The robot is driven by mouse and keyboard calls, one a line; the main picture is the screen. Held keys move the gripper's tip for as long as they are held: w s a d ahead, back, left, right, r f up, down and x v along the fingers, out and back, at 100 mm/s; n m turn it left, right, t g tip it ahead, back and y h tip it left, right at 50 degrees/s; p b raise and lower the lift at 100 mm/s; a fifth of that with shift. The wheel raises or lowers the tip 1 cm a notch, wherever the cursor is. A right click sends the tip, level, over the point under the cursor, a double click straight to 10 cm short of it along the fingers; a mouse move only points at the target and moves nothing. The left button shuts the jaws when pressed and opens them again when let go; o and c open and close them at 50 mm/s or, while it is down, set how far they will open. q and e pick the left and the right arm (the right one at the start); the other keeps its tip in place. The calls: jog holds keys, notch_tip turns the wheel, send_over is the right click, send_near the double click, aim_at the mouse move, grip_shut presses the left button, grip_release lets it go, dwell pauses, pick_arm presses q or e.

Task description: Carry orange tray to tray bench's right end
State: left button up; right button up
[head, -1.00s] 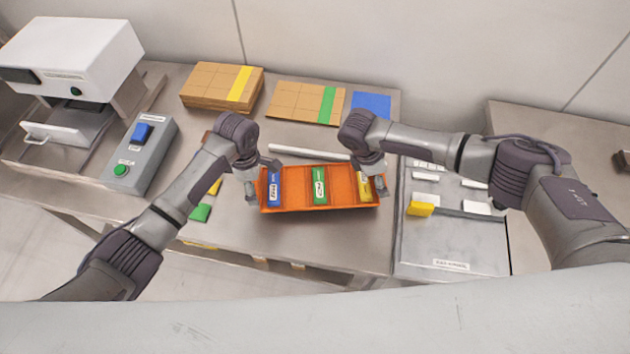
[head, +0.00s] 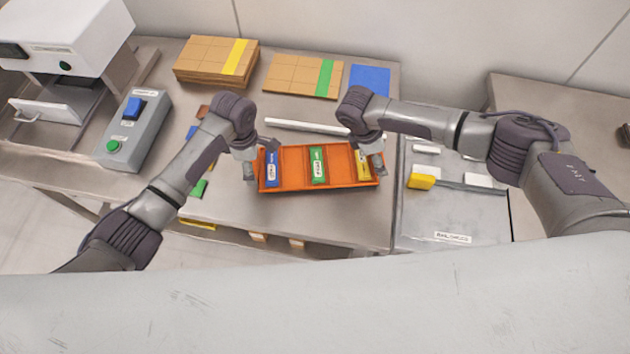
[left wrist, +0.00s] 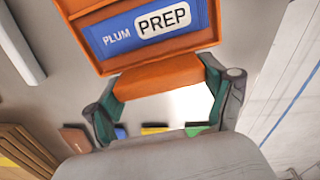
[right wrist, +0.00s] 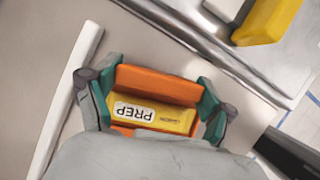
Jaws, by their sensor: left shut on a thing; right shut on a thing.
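The orange tray (head: 333,187) is over the bench in the middle of the head view, with compartments holding a blue packet (head: 272,168), a green packet (head: 318,166) and a yellow packet (head: 363,165). My left gripper (head: 258,167) is shut on the tray's left end; the left wrist view shows the orange grip (left wrist: 160,77) between the fingers, beside the blue packet. My right gripper (head: 372,157) is shut on the right end; the right wrist view shows the orange end (right wrist: 160,85) between the fingers, with the yellow packet below. I cannot tell its exact height.
A white bar (head: 310,127) lies behind the tray. Cardboard stacks (head: 303,76) and a blue square (head: 370,80) lie farther back. A grey button box (head: 137,130) stands at left. A metal plate (head: 435,215) with white blocks and a yellow block (head: 421,181) is at right.

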pick_arm(q)
jog(key=shift+w+f+b, duration=0.1)
jog(key=shift+f+b, duration=0.5)
jog(key=shift+f, duration=0.35)
pick_arm(e)
jog(key=shift+w+f, duration=0.1)
jog(key=shift+f, duration=0.85)
pick_arm(q)
jog(key=o, duration=0.8)
jog(key=shift+f, duration=0.1)
pick_arm(e)
jog(key=o, duration=0.8)
pick_arm(q)
jog(key=shift+o, duration=1.4)
pick_arm(e)
jog(key=shift+o, duration=1.4)
jog(key=shift+r, duration=0.1)
pick_arm(q)
notch_tip(320, 180, up, 12)
jog(key=shift+r, duration=0.1)
pick_arm(e)
jog(key=v, duration=1.2)
